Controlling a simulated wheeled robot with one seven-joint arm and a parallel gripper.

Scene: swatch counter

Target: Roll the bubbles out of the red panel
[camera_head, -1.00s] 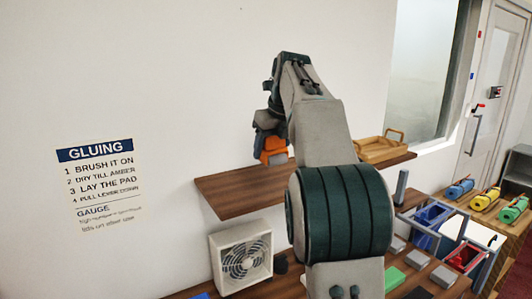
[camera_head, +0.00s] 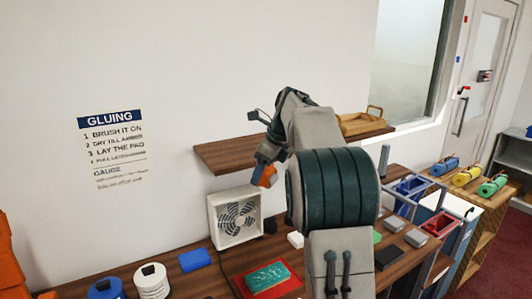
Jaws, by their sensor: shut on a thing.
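A red panel (camera_head: 246,284) lies flat on the wooden counter at the bottom centre, and a green piece with pale markings (camera_head: 267,275) lies on it. Bubbles are too small to make out. My gripper (camera_head: 266,176) is in the air in front of the shelf's left part, above and behind the panel. It is shut on an orange thing (camera_head: 267,177), seen small and partly hidden by the arm, so I cannot tell whether it is a roller.
A white fan (camera_head: 236,217) stands behind the panel. A wall shelf (camera_head: 220,158) carries a wooden tray (camera_head: 362,123). My arm hides the counter right of the panel.

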